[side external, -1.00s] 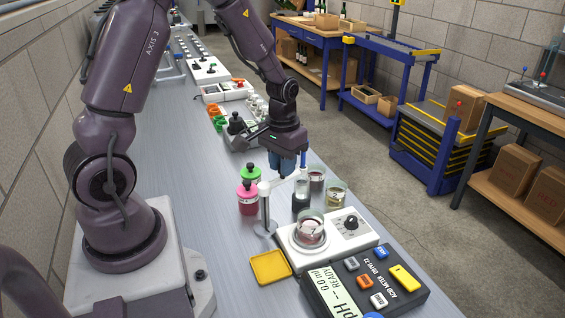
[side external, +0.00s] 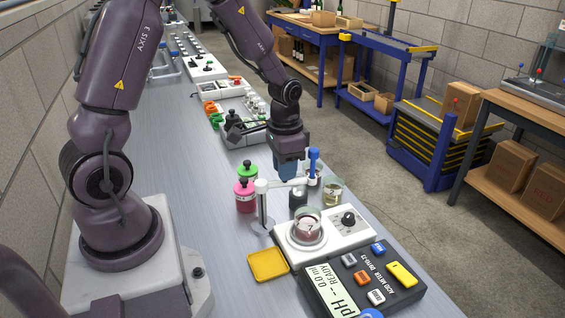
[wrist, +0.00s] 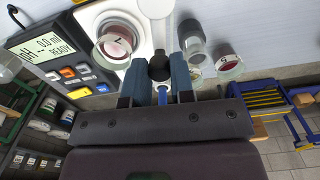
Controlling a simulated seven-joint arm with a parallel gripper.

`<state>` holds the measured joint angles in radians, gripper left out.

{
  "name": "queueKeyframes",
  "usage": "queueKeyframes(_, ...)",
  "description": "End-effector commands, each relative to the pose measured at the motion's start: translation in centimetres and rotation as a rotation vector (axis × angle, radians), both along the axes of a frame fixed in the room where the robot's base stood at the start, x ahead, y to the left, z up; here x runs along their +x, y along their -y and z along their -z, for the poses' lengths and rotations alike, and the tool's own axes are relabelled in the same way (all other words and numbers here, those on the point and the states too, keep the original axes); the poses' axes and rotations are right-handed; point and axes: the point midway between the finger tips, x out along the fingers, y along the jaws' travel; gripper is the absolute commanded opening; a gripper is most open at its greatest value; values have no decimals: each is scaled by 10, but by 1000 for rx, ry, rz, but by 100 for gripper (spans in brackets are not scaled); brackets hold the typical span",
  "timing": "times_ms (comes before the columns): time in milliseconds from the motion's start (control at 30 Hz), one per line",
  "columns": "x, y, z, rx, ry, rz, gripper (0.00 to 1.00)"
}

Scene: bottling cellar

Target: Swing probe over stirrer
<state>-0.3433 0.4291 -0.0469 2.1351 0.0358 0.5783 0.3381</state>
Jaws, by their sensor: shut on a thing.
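The probe has a blue top (side external: 314,156) and hangs at the end of a white swing arm (side external: 285,184) on a post (side external: 262,205). In the wrist view my gripper (wrist: 155,88) is closed around the arm's dark end piece (wrist: 159,68), with the blue probe part (wrist: 162,95) between the fingers. In the side view my gripper (side external: 289,172) is just left of the probe top. The white stirrer (side external: 347,232) with a black knob carries a glass beaker (side external: 307,228) of dark red liquid. The probe is behind the stirrer, not over its beaker. The probe's lower end is hidden.
A dark-filled vessel (side external: 298,197) and a glass beaker (side external: 332,192) stand behind the stirrer near the probe. Pink (side external: 245,198) and green-capped (side external: 247,170) bottles stand left of the post. A yellow tray (side external: 268,266) and the acid meter (side external: 365,283) are in front.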

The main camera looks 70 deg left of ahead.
Motion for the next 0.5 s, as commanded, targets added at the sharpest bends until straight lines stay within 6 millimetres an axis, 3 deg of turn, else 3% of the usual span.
queueKeyframes(500,-10,22,-1,0,0,469,0)
